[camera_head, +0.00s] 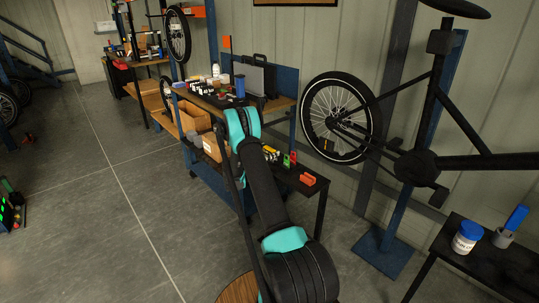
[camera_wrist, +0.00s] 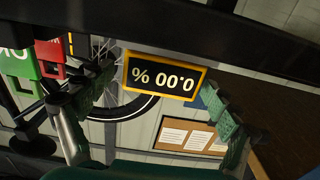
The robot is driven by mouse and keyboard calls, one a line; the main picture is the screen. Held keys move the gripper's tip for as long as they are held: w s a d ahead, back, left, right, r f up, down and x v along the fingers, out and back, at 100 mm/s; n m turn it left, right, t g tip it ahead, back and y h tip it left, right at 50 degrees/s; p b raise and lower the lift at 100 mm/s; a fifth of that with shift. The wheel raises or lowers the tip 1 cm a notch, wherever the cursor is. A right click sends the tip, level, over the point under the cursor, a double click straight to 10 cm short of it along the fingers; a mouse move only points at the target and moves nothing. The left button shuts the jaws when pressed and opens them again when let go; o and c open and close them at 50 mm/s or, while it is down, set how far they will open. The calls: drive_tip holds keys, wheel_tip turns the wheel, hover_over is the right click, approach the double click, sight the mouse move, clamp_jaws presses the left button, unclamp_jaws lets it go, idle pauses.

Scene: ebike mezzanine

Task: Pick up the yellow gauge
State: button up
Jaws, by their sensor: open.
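The yellow gauge (camera_wrist: 164,58) has a yellow rim and a dark display reading 0.00 %, upside down in the wrist view. My gripper (camera_wrist: 158,84) is open, with one green-padded finger on each side of the gauge. The fingertips reach close to its left and right edges; I cannot tell whether either touches. In the head view, a small yellow thing (camera_head: 269,154) on the low black table, partly behind my arm, is probably the gauge.
An orange object (camera_head: 308,179) lies near the black table's (camera_head: 321,196) end. A bicycle wheel (camera_head: 341,118) is behind. The floor (camera_head: 85,200) at left is mostly clear.

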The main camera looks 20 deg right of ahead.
drive_tip(key=shift+d, duration=0.1)
drive_tip(key=c, duration=1.3)
